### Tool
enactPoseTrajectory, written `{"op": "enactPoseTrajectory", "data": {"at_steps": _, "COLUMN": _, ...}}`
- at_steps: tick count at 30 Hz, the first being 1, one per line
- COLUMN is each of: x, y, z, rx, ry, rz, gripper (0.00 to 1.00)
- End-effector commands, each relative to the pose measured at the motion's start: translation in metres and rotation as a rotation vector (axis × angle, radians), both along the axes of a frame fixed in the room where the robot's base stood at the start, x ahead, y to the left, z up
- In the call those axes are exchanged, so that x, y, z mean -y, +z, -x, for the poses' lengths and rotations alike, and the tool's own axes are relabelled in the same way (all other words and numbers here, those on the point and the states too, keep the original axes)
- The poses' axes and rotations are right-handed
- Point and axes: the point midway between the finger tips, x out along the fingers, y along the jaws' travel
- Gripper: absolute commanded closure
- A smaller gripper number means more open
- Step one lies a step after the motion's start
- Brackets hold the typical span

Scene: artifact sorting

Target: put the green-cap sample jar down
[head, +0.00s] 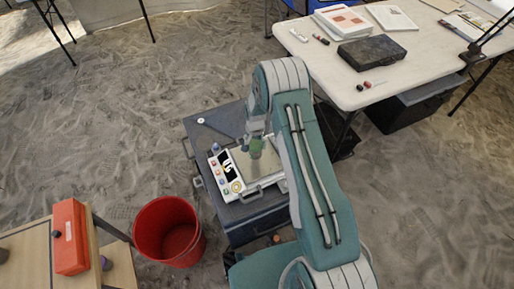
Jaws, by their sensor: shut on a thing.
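The green-cap sample jar (256,148) shows as a small green and greyish shape at the end of my arm. My gripper (256,136) is shut on it and points down over the metal plate of a device (264,172). The arm and fingers partly cover the jar. I cannot tell whether the jar touches the plate or hangs just above it.
The device has a white panel with buttons (226,188) and rests on a dark case (240,212). A red bucket (150,240) stands left of it. A white table (430,62) with papers and a black box (371,53) is at the upper right. An orange box (70,236) is at the lower left.

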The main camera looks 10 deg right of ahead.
Motion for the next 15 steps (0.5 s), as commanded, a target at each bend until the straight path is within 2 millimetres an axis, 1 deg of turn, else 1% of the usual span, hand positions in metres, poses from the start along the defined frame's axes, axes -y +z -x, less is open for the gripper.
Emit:
{"op": "enactPoseTrajectory", "data": {"at_steps": 1, "x": 0.003, "y": -0.005, "z": -0.003, "rx": 0.000, "ry": 0.000, "rz": 0.000, "gripper": 0.71}}
{"op": "enactPoseTrajectory", "data": {"at_steps": 7, "x": 0.011, "y": -0.017, "z": -0.010, "rx": 0.001, "ry": -0.002, "rz": -0.001, "gripper": 0.71}}
{"op": "enactPoseTrajectory", "data": {"at_steps": 12, "x": 0.010, "y": -0.043, "z": -0.009, "rx": -0.002, "ry": -0.001, "rz": -0.001, "gripper": 0.71}}
{"op": "enactPoseTrajectory", "data": {"at_steps": 15, "x": 0.009, "y": -0.045, "z": -0.010, "rx": 0.003, "ry": 0.000, "rz": -0.001, "gripper": 0.71}}
